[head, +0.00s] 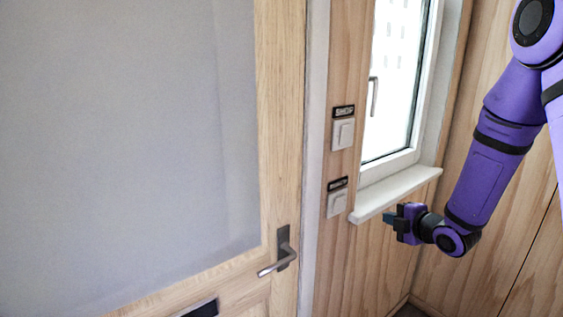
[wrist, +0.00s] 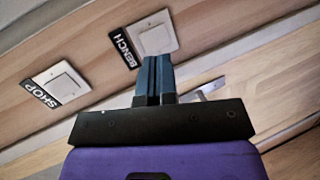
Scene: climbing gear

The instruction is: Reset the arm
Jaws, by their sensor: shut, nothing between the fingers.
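My purple arm hangs down on the right of the head view. My gripper (head: 387,218) is below the window sill, with its dark teal fingers pointing left. In the wrist view the two fingers (wrist: 154,62) are together, with nothing between them. Their tips overlap the lower edge of the switch labelled BENCH (wrist: 156,39). In the head view there is a gap between the fingertips and that lower switch (head: 337,203). Whether they touch the wall cannot be told. The switch labelled SHOP (head: 343,134) sits above it, and also shows in the wrist view (wrist: 60,83).
A wooden door with a frosted panel (head: 140,130) and a lever handle (head: 280,255) fills the left. A white window sill (head: 400,192) juts out just above my gripper. The window (head: 395,80) is above it. Wood-panelled walls stand behind my arm.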

